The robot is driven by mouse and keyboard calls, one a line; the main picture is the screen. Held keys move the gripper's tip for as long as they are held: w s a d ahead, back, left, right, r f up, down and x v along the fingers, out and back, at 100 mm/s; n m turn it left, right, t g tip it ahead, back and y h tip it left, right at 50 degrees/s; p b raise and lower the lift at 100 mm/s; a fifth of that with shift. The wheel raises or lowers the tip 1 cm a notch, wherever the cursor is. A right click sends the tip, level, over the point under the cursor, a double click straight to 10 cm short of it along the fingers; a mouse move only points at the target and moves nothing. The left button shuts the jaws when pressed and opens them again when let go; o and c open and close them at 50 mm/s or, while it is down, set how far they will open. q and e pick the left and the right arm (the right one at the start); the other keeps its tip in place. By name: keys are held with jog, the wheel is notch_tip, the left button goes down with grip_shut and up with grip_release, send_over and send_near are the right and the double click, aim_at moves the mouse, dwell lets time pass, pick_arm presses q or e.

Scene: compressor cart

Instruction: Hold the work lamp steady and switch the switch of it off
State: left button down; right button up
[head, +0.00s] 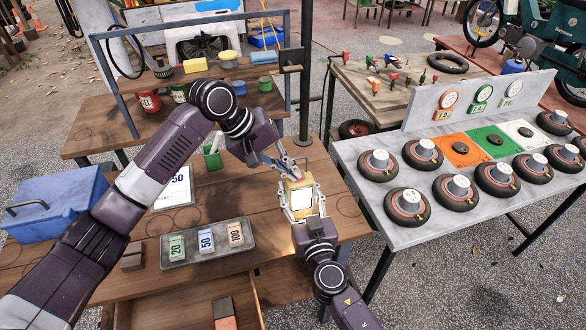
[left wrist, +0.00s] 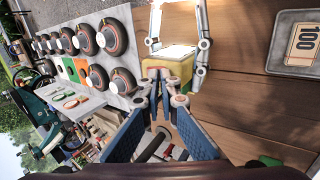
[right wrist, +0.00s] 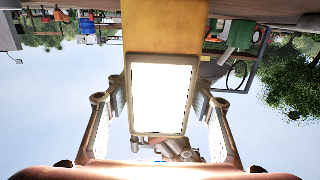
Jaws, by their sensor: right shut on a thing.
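The work lamp (head: 297,188) is a yellow box with a bright, glowing white panel, above the front right of the wooden bench. My right gripper (head: 302,204) is shut on it, one finger along each side; the right wrist view shows the lit panel (right wrist: 160,95) between the fingers. My left gripper (head: 287,168) points down at the lamp's top. In the left wrist view its fingertips (left wrist: 159,82) are together, close to a small reddish part (left wrist: 155,72) on the lamp, likely the switch. I cannot tell whether they touch it. The switch's position is not clear.
A grey tray (head: 208,262) with number cards lies left of the lamp. A green cup (head: 212,158) and a blue toolbox (head: 55,203) stand farther left. A dark post (head: 304,100) rises behind the lamp. A grey table (head: 400,225) with wheels is at the right.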

pick_arm(q)
jog(key=shift+s+a+f, duration=0.15)
jog(key=shift+a+f, duration=0.05)
jog(key=shift+f, duration=0.3)
jog(key=v, duration=1.4)
jog(key=shift+r, duration=0.5)
jog(key=shift+d+r, duration=0.1)
jog(key=shift+d, duration=0.15)
jog(key=shift+d+r, duration=0.25)
jog(key=shift+r, duration=0.05)
jog(key=x, duration=1.4)
